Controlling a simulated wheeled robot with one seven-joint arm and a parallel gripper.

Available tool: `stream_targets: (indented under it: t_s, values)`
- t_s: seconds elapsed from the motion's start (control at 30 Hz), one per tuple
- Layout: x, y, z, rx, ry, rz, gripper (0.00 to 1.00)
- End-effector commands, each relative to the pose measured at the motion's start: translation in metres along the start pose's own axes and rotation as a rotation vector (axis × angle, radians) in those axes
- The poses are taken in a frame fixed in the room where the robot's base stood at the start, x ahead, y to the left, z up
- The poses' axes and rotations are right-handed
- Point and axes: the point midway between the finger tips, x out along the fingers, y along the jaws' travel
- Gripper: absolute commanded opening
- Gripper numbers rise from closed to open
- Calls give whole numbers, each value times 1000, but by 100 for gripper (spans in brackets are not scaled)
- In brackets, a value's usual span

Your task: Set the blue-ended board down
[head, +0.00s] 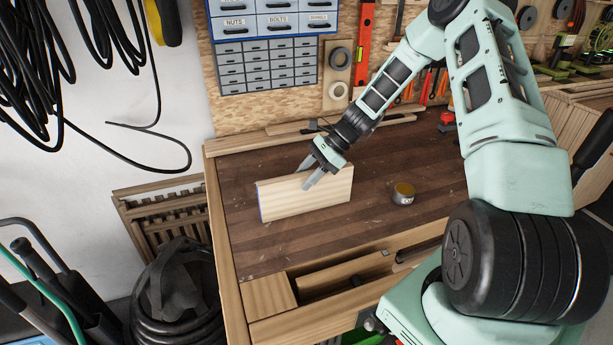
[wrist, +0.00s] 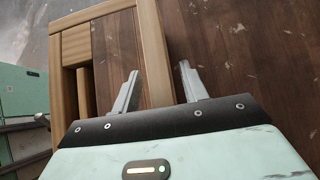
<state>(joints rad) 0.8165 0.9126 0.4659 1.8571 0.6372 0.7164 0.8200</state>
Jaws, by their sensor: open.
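The blue-ended board (head: 320,192) is pale wood and stands on its long edge on the dark bench top, roughly parallel to the bench front. Its blue end shows at its left. In the wrist view my gripper (wrist: 158,72) is open. A pale strip that seems to be the board's upper edge (wrist: 152,50) runs between the fingers, with a gap at the right finger; contact at the left finger is unclear.
Drawers (head: 345,280) lie below the bench front. A pegboard with a parts cabinet (head: 268,65) rises behind. The bench top in front of the board is clear.

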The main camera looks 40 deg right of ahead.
Motion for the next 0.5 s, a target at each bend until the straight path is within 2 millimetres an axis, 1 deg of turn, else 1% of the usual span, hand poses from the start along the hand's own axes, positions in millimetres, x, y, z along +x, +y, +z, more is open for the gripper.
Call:
stream_targets:
  t_s: [0.17, 0.4, 0.5]
  values:
    - [-26, -1, -2, -2, 5, -5, 43]
    - [-77, -1, -2, -2, 3, -6, 43]
    - [-94, -1, -2, -1, 3, -5, 43]
